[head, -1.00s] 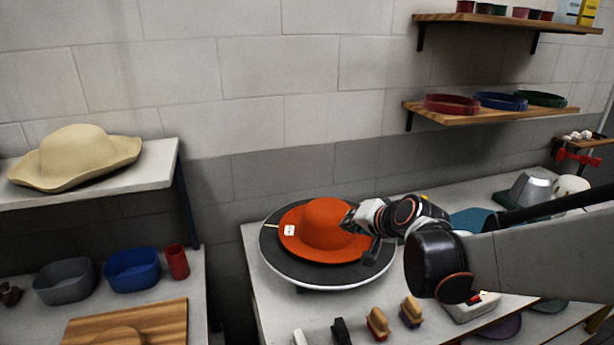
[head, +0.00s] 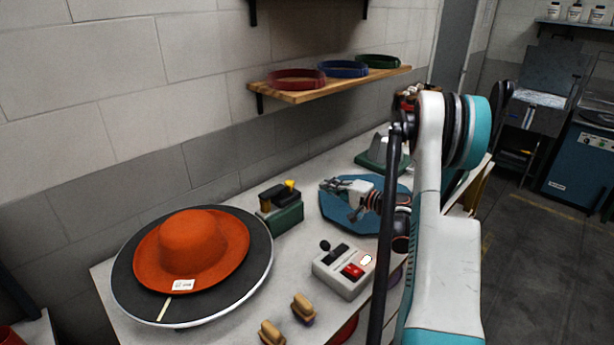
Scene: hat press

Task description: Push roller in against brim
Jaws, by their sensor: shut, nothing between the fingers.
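The orange felt hat (head: 190,240) lies on a round dark turntable (head: 259,260) at the left of the bench, its flat brim (head: 228,272) facing up and a white tag at the front. A dark green and black unit with a yellow knob (head: 280,208) stands right of the turntable, apart from the brim. It may hold the roller, but I cannot make out a roller on it. My gripper (head: 340,192) is shut and empty, right of this unit and above a teal plate (head: 375,222). It touches neither hat nor unit that I can see.
A control box (head: 343,271) with a red button and a black lever sits in front of my gripper. Small wooden-handled brushes (head: 303,307) lie at the front edge. A wall shelf (head: 330,82) with coloured hoops hangs above. Bench space between turntable and box is clear.

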